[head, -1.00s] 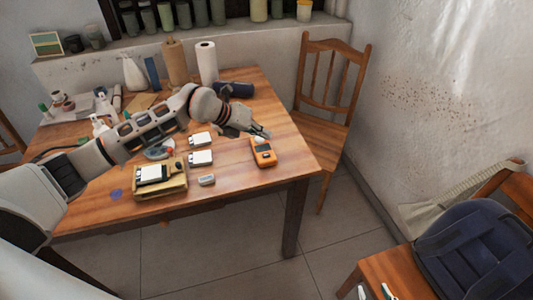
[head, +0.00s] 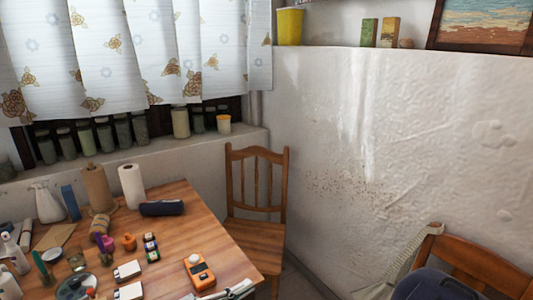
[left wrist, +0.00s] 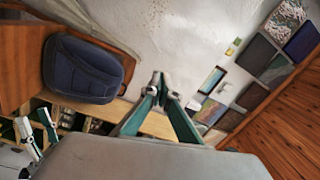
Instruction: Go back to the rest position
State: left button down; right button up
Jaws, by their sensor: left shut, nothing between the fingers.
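My left gripper shows at the bottom edge of the head view (head: 238,291), partly cut off, by the table's front right corner. In the left wrist view its green-sided fingers (left wrist: 161,88) meet at the tips, shut with nothing between them. The wall and a dark blue backpack (left wrist: 82,70) lie beyond it. My right gripper (left wrist: 36,134) shows small at the left of the left wrist view, its two fingers apart and empty; it is outside the head view.
The wooden table (head: 215,235) holds an orange meter (head: 201,272), white boxes, jars, a paper roll (head: 132,186) and a dark blue case (head: 162,208). A wooden chair (head: 257,190) stands behind its right side. The backpack (head: 432,287) rests on another chair (head: 480,265) at lower right.

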pick_arm(q)
jog(key=s+a+f+n+y, duration=0.6)
jog(key=s+a+f+n, duration=0.1)
jog(key=s+f+n, duration=0.2)
jog(key=s+a+f+n+y, duration=0.5)
jog(key=s+f+n, duration=0.5)
jog(key=f, duration=0.4)
jog(key=shift+a+f+n+g+y, duration=0.15)
jog(key=shift+a+n+g+y, duration=0.2)
jog(key=shift+a+n, duration=0.65)
